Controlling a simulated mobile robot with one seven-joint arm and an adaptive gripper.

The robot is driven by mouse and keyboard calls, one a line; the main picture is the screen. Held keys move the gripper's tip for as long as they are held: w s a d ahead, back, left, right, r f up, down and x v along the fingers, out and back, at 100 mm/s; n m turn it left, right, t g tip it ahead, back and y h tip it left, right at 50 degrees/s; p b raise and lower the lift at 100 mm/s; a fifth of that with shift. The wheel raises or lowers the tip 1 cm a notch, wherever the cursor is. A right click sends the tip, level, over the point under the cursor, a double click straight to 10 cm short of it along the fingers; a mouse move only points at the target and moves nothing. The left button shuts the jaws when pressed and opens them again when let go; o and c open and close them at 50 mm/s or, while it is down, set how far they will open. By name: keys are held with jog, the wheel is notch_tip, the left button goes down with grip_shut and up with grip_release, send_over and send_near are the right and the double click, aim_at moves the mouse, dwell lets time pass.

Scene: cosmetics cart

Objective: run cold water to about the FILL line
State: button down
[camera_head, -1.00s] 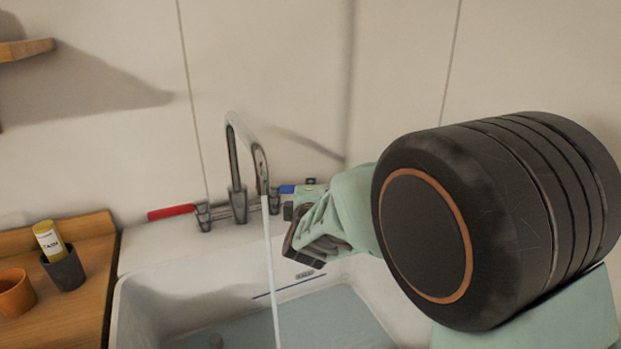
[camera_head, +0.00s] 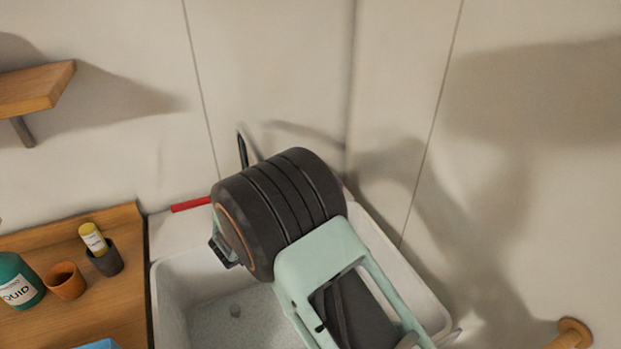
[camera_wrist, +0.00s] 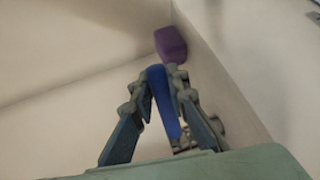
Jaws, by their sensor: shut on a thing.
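My gripper (camera_wrist: 160,84) is shut on the blue tap handle (camera_wrist: 163,108) in the wrist view. In the head view my wrist hides the blue handle, most of my gripper and the lower tap. The top of the tap spout (camera_head: 242,148) shows behind my wrist. The red tap handle (camera_head: 190,204) lies to the left at the back edge of the sink (camera_head: 185,240). Greyish water (camera_head: 262,322) seems to cover the basin floor, with the drain (camera_head: 235,311) visible. The stream and the line on the far basin wall are hidden, so I cannot tell the level.
A purple block (camera_wrist: 170,43) stands by the wall beyond the blue handle. On the wooden counter (camera_head: 60,325) at left are a teal bottle (camera_head: 18,282), an orange cup (camera_head: 67,280) and a dark cup (camera_head: 107,262) holding a yellow tube (camera_head: 93,239). A shelf (camera_head: 35,90) is above.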

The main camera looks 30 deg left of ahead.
jog(key=shift+s+a+m+g+h+p, duration=0.1)
jog(key=shift+s+m+g+h+p, duration=0.05)
jog(key=shift+s+m+h+p, duration=0.4)
jog(key=shift+s+a+m+g+h+p, duration=0.2)
jog(key=shift+m+h, duration=0.25)
jog(key=shift+h, duration=0.3)
jog(key=shift+s+d, duration=0.1)
jog(key=c, duration=1.8)
grip_release()
jog(key=shift+c, duration=0.2)
jog(key=v, duration=1.2)
jog(key=shift+f, duration=0.1)
